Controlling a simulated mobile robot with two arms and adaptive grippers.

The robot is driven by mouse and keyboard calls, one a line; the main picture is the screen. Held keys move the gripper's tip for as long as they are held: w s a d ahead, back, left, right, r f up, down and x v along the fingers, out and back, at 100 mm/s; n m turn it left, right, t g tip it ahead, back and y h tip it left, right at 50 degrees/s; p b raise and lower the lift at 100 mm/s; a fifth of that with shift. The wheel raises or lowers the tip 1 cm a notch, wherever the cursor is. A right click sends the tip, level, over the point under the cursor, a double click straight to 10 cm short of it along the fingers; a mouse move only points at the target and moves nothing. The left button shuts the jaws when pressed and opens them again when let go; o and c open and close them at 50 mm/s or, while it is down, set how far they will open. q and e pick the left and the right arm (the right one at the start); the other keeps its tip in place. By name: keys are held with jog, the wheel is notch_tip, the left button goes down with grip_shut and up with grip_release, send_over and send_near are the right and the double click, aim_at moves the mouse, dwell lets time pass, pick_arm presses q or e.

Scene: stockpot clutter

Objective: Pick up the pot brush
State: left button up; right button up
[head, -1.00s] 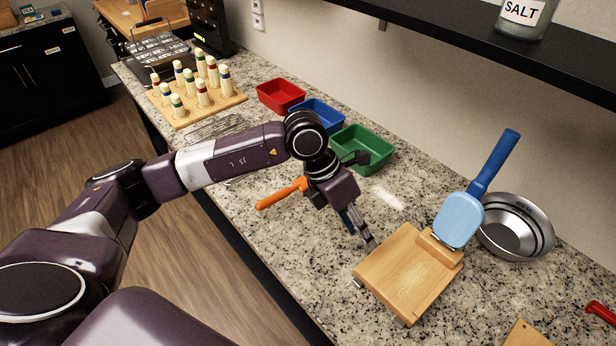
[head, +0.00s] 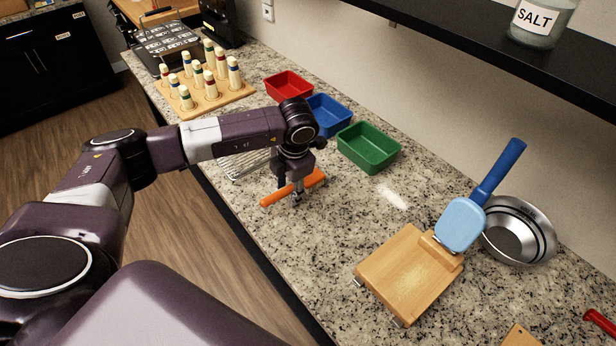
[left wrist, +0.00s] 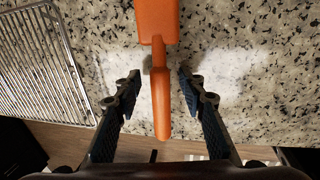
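An orange tool (head: 275,197) with a slim handle and a wider block-like end lies on the granite counter. In the left wrist view the orange tool (left wrist: 160,88) runs between the fingers of my left gripper (left wrist: 160,82). The fingers are open, one on each side of the handle, with a gap on both sides. In the head view my left gripper (head: 297,196) points down over the tool and hides part of it. A blue-handled tool with a light blue head (head: 463,222) leans on a wooden stand. I cannot tell from looks which tool is the pot brush.
Red (head: 288,86), blue (head: 328,117) and green (head: 369,148) bins stand behind the gripper. A wire rack (head: 243,165) lies beside it. A wooden stand (head: 405,275) and a metal bowl (head: 518,232) are to the right. A black shelf (head: 470,30) overhangs the counter.

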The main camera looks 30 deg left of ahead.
aim_at(288, 188)
pick_arm(q)
jog(key=shift+f, duration=0.25)
grip_shut()
jog(key=shift+w+r, duration=0.1)
jog(key=shift+r, duration=0.05)
jog(key=shift+r, duration=0.55)
notch_tip(288, 188, up, 19)
jog(key=b, duration=0.3)
jog(key=shift+f, duration=0.15)
